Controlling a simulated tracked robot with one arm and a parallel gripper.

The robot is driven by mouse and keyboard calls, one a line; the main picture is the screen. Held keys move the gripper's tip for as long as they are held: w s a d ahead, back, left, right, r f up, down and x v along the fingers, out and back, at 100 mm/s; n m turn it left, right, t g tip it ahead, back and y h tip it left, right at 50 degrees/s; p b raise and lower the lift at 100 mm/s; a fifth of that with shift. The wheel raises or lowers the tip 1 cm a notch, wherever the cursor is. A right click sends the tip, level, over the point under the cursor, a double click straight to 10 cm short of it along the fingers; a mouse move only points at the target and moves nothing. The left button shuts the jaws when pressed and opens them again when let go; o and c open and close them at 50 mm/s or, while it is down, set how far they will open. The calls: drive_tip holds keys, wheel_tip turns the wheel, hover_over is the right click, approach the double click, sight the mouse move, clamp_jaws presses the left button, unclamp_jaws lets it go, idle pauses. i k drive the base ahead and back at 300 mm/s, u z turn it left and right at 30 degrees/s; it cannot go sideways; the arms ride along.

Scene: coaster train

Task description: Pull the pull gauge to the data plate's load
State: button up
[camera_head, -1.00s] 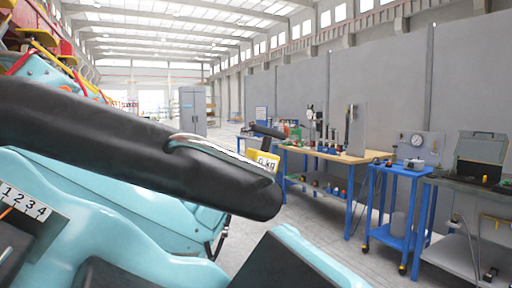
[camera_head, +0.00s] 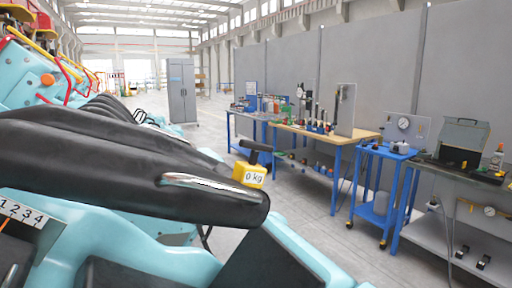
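The pull gauge (camera_head: 249,175) is a yellow block with a black cross handle on top, near the middle of the picture. Its display reads "0 kg". It sits behind a thick black padded bar (camera_head: 110,165) of the turquoise train seat (camera_head: 300,250), close to the bar's rounded end. A silver metal grip (camera_head: 193,181) shows on the bar. I cannot tell how the gauge is joined to the bar. No gripper fingers show, and nothing is seen holding the gauge. No data plate can be made out.
A white scale plate marked 1 2 3 4 (camera_head: 22,212) is at the lower left. More train seats run back along the left. A wooden-topped workbench (camera_head: 318,136), a blue trolley (camera_head: 385,153) and a grey bench (camera_head: 462,172) stand at right. The floor between is clear.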

sight(251, 174)
drive_tip(key=k, duration=0.55)
drive_tip(key=z, duration=0.45)
drive_tip(key=i, duration=1.95)
drive_tip(key=u, duration=0.3)
